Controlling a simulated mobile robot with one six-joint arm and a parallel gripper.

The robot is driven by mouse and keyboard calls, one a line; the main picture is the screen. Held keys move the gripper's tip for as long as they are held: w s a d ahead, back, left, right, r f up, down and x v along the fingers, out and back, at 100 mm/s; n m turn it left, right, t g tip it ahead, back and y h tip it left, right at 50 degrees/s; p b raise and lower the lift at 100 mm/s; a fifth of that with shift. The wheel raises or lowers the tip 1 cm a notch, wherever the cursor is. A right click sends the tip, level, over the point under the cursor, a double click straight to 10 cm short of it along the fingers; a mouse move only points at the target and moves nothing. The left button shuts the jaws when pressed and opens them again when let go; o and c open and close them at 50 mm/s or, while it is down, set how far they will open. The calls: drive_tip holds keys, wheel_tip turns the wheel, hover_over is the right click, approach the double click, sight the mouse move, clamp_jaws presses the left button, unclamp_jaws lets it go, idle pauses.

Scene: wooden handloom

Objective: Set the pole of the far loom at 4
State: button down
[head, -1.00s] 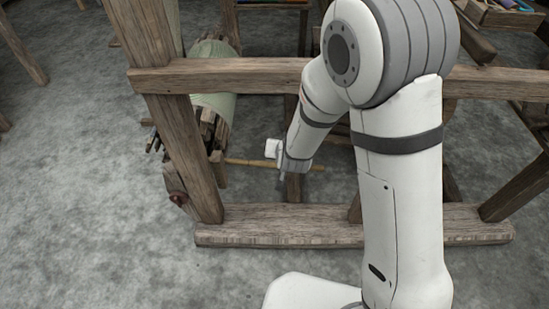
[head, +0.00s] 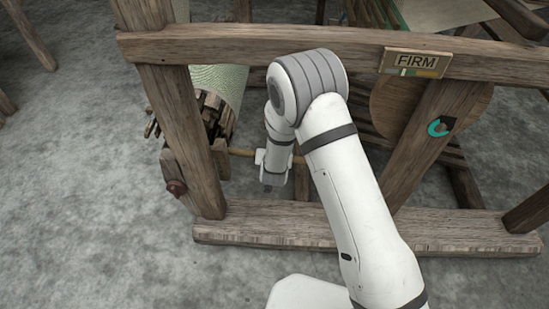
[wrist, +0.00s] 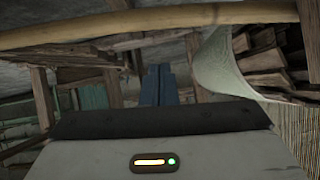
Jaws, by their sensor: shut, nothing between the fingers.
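A thin tan wooden pole (head: 241,152) runs level between the loom's posts in the head view, passing by the end of my arm. A pale pole (wrist: 150,28) crosses the top of the wrist view, apart from the fingers in the picture. I cannot tell whether this is the far loom's pole, and no number 4 is legible. My gripper (wrist: 159,75) is shut and empty, its dark fingers together in the middle of the wrist view. In the head view my wrist hides part of the pole, and the fingertips are hard to make out.
A wooden frame with a top beam (head: 240,43) and a foot beam (head: 270,222) stands around my arm. A FIRM sign (head: 415,62) and a turquoise ring (head: 438,128) are at right.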

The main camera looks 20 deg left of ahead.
drive_tip(key=shift+w+a+f+b, duration=0.2)
drive_tip(key=shift+f+b, duration=0.2)
drive_tip(key=shift+f, duration=0.65)
drive_tip(key=shift+w+a+f+b, duration=0.1)
drive_tip(key=shift+w+f+b, duration=0.2)
drive_tip(key=shift+f, duration=0.7)
drive_tip(key=shift+s, duration=0.1)
drive_tip(key=f+b, duration=0.1)
drive_tip(key=f, duration=0.1)
drive_tip(key=f+b, duration=0.2)
drive_tip(key=shift+a+f, duration=0.2)
drive_tip(key=shift+f, duration=0.2)
drive_tip(key=w+d+r+p+v, duration=0.1)
drive_tip(key=p+v, duration=0.4)
drive_tip(key=v, duration=0.8)
drive_tip(key=shift+w+d+r, duration=0.25)
drive_tip(key=shift+w+r, duration=0.15)
drive_tip(key=shift+w, duration=0.05)
